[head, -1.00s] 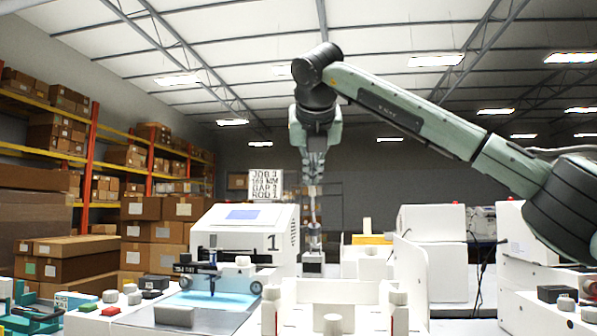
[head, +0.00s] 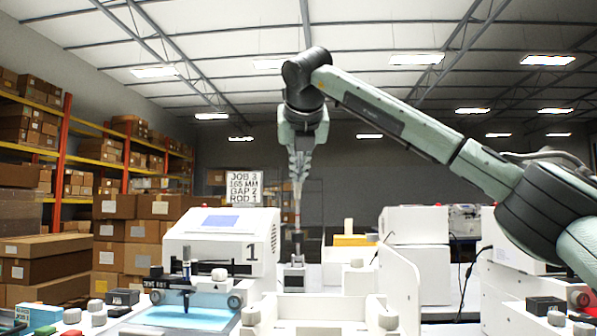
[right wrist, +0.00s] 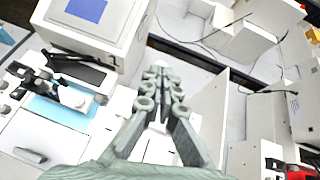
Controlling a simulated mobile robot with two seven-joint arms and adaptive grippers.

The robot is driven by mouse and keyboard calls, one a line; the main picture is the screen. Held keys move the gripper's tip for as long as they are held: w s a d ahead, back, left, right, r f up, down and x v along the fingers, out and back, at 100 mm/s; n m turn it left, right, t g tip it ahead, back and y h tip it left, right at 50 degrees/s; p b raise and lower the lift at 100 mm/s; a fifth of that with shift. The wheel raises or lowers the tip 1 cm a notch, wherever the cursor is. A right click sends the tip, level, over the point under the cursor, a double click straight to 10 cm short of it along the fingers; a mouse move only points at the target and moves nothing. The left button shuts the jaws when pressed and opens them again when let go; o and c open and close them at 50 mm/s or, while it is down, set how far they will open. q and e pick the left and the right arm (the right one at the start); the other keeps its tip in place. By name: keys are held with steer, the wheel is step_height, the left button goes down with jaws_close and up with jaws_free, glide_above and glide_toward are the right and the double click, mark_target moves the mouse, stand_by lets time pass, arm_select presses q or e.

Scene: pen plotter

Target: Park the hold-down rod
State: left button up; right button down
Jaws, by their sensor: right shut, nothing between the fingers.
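My right gripper (head: 297,205) hangs pointing down, its fingers shut and empty. It also shows in the right wrist view (right wrist: 156,72). I cannot make out this rod in the right wrist view. The white plotter (head: 205,235), marked 1, stands left of the gripper, with a dark pen carriage (head: 187,270) over a light-blue sheet (head: 190,317). My left gripper is out of view.
A sign (head: 245,188) behind the plotter reads JOB 3, 165 MM, GAP 2, ROD 1. A white upright panel (head: 400,285) stands to the right of the block. A yellow item (head: 352,240) lies farther back. Knobs crowd the front; air around the gripper is open.

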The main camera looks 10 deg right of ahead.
steer(key=v, duration=1.2)
